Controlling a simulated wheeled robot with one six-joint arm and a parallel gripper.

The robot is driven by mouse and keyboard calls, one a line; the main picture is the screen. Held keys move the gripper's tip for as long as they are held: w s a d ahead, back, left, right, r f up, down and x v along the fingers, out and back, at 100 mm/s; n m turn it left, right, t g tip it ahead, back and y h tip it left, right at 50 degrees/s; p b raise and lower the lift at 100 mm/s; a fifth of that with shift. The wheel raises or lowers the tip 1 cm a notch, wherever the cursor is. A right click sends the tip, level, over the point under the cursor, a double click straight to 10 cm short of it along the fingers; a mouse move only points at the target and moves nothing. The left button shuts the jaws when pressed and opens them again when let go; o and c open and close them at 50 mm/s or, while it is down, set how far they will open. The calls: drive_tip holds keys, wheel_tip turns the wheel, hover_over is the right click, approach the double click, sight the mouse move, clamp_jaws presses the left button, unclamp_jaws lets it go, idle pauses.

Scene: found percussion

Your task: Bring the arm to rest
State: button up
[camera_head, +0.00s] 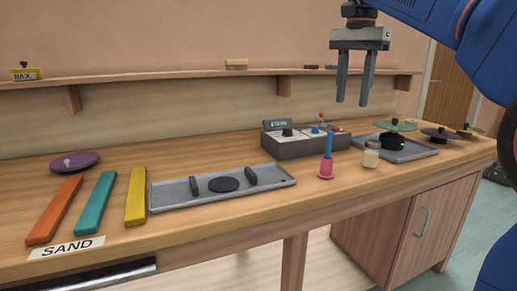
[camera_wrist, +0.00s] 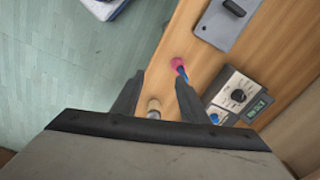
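My gripper (camera_head: 354,88) hangs from my blue arm, high above the right half of the bench in the head view. Its two dark fingers point down and stand apart, with nothing between them. In the wrist view my gripper (camera_wrist: 155,92) is also open, with bare air between the fingertips. Below it on the bench, a pink-based stand with a blue stem (camera_wrist: 178,65) and a small jar (camera_wrist: 153,108) show. No part of the gripper touches anything.
The bench holds a grey tray with two dark blocks (camera_head: 163,196), a control box (camera_head: 300,147), a small jar (camera_head: 371,155), a right-hand tray (camera_head: 420,153), and orange (camera_head: 54,211), teal (camera_head: 95,203) and yellow (camera_head: 136,197) bars. A wall shelf (camera_head: 190,74) runs behind the gripper.

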drive_tip(key=s+d+f+n+t, duration=0.1)
drive_tip(key=s+d+f+n, duration=0.1)
drive_tip(key=s+f, duration=0.6)
drive_tip(key=s+d+f+n+t, duration=0.2)
drive_tip(key=s+f, duration=0.7)
drive_tip(key=f, duration=0.9)
drive_tip(key=s+d+f+n+t, duration=0.1)
drive_tip(key=s+d+f+n, duration=0.1)
drive_tip(key=s+f+n, duration=0.3)
drive_tip(key=s+f, duration=0.4)
drive_tip(key=f, duration=0.4)
drive_tip(key=shift+n, duration=0.4)
